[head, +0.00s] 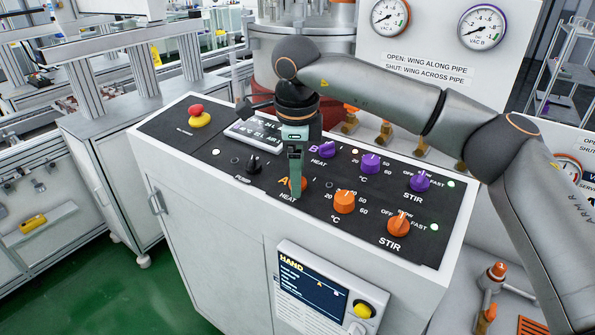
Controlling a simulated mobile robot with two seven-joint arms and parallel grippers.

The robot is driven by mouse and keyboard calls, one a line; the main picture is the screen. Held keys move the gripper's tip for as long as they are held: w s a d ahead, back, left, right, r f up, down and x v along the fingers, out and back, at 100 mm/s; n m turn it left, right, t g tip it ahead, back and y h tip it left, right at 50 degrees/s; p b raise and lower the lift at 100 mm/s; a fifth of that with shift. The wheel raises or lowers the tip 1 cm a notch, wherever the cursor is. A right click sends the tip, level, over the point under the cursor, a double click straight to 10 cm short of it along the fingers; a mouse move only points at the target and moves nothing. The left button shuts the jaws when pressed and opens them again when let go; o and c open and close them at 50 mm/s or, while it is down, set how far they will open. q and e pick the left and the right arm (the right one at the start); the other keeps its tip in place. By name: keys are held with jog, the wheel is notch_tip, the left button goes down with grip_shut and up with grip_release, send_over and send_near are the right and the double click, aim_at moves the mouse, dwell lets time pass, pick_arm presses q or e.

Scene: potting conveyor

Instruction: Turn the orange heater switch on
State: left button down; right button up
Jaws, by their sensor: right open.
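The orange heater switch (302,184) is a small orange knob beside the "A" and "HEAT" labels on the black control panel (250,193). My right gripper (292,190) points down in front of it and hides much of it, so its setting cannot be read. The gripper is open, seen nearly edge-on, with its fingertips at or very near the switch; whether they touch it I cannot tell. My left gripper is out of view.
Close to the right are the orange temperature knob (344,202) and orange stir knob (398,225). Purple heat (327,149), temperature (371,162) and stir (420,181) knobs stand behind. A red emergency button (197,111) is at the far left. A screen (312,290) hangs in front.

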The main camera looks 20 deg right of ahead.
jog(key=shift+f, duration=0.35)
jog(key=shift+c, duration=0.4)
grip_shut()
